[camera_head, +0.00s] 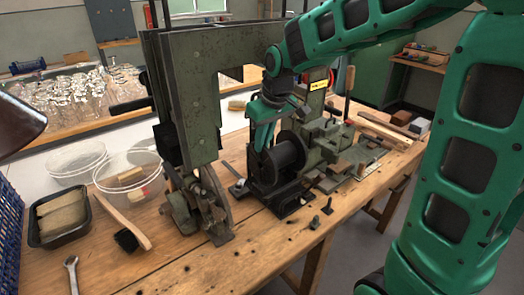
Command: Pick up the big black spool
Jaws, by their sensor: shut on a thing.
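The big black spool (284,158) is in the middle of the head view, at the small dark machine on the wooden bench. My gripper (264,140) reaches down from above at the spool's left side, with its green fingers closed on the spool. The spool's far side and the exact finger contact are hidden. I cannot tell whether the spool is clear of the dark base (284,195) below it.
A tall grey-green machine frame (185,90) stands close on the left. More machine parts (345,150) sit close on the right. Clear tubs (128,180), a black tray (60,216) and a brush (126,238) lie at left. The front bench edge is mostly clear.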

